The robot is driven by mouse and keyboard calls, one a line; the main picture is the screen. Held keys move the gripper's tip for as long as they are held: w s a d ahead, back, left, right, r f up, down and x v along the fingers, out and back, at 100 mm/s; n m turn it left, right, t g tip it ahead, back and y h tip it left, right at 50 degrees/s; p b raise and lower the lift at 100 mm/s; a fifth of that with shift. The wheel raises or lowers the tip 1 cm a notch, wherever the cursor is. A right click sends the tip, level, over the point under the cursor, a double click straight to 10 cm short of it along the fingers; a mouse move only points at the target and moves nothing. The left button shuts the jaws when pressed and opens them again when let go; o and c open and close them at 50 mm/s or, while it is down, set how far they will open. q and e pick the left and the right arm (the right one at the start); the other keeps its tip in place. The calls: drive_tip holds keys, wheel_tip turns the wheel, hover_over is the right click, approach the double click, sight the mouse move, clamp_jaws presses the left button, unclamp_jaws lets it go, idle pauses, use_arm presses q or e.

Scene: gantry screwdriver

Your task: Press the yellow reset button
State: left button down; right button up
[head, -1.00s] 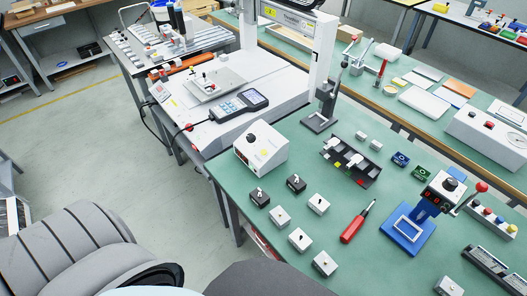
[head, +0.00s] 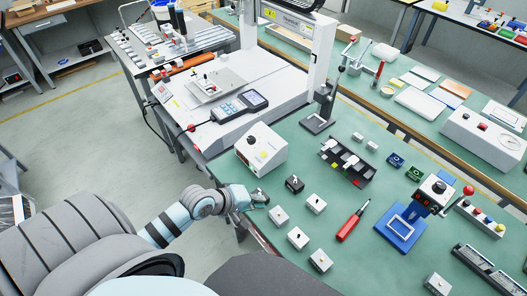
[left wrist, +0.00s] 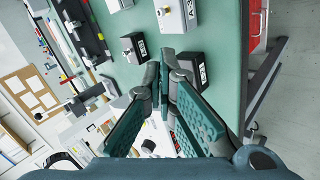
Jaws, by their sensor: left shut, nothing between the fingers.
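A white control box (head: 262,148) with a black knob and a small yellow spot on its face stands near the green table's left edge in the head view. A strip box (head: 480,214) with several coloured buttons lies at the right. I cannot tell for certain which yellow mark is the reset button. My left gripper (head: 260,198) is shut and empty at the table's left edge, in front of the control box and by the small black boxes. The left wrist view shows its closed fingers (left wrist: 164,78) next to two black labelled boxes. My right gripper is not in view.
One black box (head: 294,184) and several small white boxes (head: 279,217) stand near the gripper. A red screwdriver (head: 352,222), a black rack (head: 347,163) and a blue-based device (head: 402,232) lie further right. Bare green table lies between them.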

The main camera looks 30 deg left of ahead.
use_arm(q)
drive_tip(key=w+a+r+n+t, duration=0.5)
drive_tip(key=w+a+r+n, duration=0.5)
drive_tip(key=n, duration=0.3)
drive_tip(key=shift+w+r, duration=0.15)
drive_tip(key=shift+w, duration=0.4)
drive_tip(key=shift+a, duration=0.1)
drive_tip(key=b, duration=0.8)
hover_over(263, 154)
drive_tip(key=s, duration=0.3)
wheel_tip(263, 154, down, 7)
drive_tip(key=shift+w+r, duration=0.1)
drive_tip(key=shift+r, duration=0.05)
drive_tip(key=shift+w+f+b, duration=0.4)
drive_tip(key=shift+f+b, duration=0.15)
drive_tip(key=shift+f, duration=0.2)
drive_tip(key=shift+w+d+f, duration=0.2)
drive_tip(key=shift+f, duration=0.1)
